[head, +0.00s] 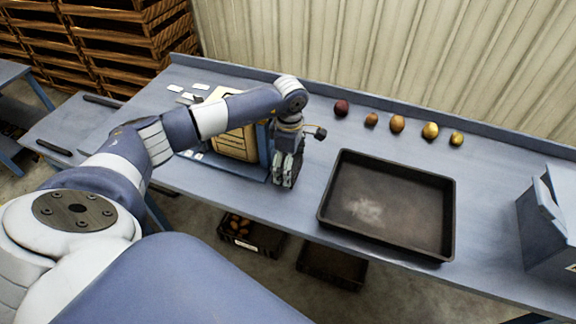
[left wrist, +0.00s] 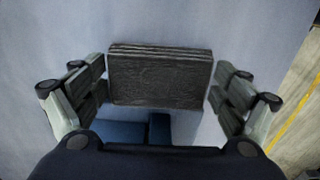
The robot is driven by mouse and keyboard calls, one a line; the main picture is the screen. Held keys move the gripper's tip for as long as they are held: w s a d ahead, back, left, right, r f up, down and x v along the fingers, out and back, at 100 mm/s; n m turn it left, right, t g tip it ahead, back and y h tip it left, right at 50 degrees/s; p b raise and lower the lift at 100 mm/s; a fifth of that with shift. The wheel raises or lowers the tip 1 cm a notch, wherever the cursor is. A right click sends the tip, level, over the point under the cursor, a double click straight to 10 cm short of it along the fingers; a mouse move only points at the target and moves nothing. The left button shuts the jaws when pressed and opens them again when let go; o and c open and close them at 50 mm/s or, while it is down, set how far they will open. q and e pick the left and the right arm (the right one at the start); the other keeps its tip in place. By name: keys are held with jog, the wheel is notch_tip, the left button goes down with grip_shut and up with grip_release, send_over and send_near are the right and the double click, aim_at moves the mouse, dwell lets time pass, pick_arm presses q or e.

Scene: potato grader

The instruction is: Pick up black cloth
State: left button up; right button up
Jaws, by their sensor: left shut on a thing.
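The black cloth (left wrist: 160,78) shows in the left wrist view as a dark folded block with several layers along its far edge. My left gripper (left wrist: 160,88) is shut on it, with finger pads at its left and right sides. In the head view, my left gripper (head: 285,183) points down over the blue table, left of the dark tray. The cloth cannot be made out there, as the gripper hides it. My right gripper is in neither view.
A large dark tray (head: 440,195) lies to the right. Several potatoes (head: 397,124) line the back. A tan board (head: 236,142) in a blue holder stands close left of the gripper. A grey-blue box (head: 548,225) stands far right. Crates (head: 332,266) sit below on the floor.

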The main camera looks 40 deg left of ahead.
pick_arm(q)
jog(key=shift+w+r+b, duration=0.1)
jog(key=shift+r+b, duration=0.25)
jog(key=shift+r, duration=0.2)
notch_tip(320, 180, up, 2)
jog(key=shift+r+b, duration=0.2)
jog(key=shift+b, duration=0.45)
jog(key=s+d+b, duration=0.1)
jog(key=s, duration=0.4)
jog(key=s+d+r+b, duration=0.1)
jog(key=s, duration=0.4)
jog(key=s+d+b, duration=0.1)
jog(key=s+b, duration=0.1)
jog(key=s, duration=0.3)
jog(key=shift+s+d+r, duration=0.25)
jog(key=shift+s+d, duration=0.1)
jog(key=shift+s, duration=0.05)
jog(key=shift+o, duration=0.6)
